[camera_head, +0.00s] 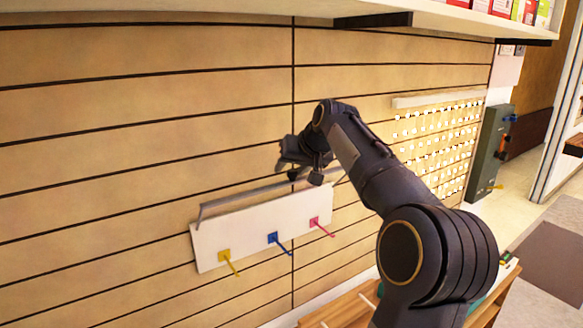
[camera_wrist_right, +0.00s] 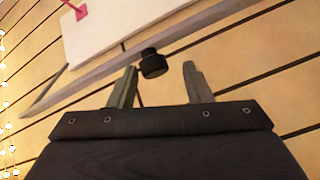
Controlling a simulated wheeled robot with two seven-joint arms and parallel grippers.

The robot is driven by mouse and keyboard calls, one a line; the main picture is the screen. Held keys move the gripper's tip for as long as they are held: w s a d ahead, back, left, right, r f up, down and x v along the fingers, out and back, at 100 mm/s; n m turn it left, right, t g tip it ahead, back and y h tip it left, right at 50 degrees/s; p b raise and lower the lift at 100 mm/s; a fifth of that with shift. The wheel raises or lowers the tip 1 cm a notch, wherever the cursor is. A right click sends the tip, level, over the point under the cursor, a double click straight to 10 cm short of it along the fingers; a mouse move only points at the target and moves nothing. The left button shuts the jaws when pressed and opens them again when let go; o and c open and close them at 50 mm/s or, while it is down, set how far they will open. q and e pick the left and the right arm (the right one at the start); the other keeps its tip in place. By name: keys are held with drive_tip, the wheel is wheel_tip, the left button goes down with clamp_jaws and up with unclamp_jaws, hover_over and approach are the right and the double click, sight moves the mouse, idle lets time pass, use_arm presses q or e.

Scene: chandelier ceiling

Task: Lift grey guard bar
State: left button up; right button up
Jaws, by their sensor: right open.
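The grey guard bar (camera_head: 245,195) runs along the top of a white board on the slatted wall, with its left end bent down toward the board. In the right wrist view the bar (camera_wrist_right: 105,70) crosses diagonally beyond the fingertips. My right gripper (camera_head: 305,172) is close to the bar's right part and partly hides it in the head view. In the right wrist view its two fingers (camera_wrist_right: 160,82) are apart with nothing between them. A small black knob (camera_wrist_right: 153,63) shows just beyond them, near the bar. Whether the fingers touch the bar cannot be told. My left gripper is not in view.
The white board (camera_head: 208,245) carries a yellow hook (camera_head: 225,257), a blue hook (camera_head: 274,238) and a pink hook (camera_head: 315,222) sticking out below the bar. A shelf (camera_head: 300,10) overhangs the wall above. A wooden bench (camera_head: 345,312) stands low beneath my right arm.

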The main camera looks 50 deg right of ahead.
drive_tip(key=b+v, duration=0.1)
drive_tip(key=v, duration=0.7)
drive_tip(key=shift+f, duration=0.1)
idle(0.4)
drive_tip(key=s+a+f+n+g+y+b, duration=0.1)
drive_tip(key=s+a+f+n+y, duration=0.1)
drive_tip(key=s+a+f, duration=0.4)
drive_tip(key=s+a+f+n+g+y+b, duration=0.1)
drive_tip(key=s+a+f, duration=0.5)
drive_tip(key=a+f, duration=0.9)
drive_tip(key=s+a+f+n+g+y+b, duration=0.1)
drive_tip(key=s+a+f, duration=0.4)
drive_tip(key=a+f, duration=0.6)
drive_tip(key=shift+s+n+y, duration=0.4)
drive_tip(key=shift+n+y, duration=0.5)
drive_tip(key=shift+y, duration=0.1)
drive_tip(key=shift+c, duration=0.3)
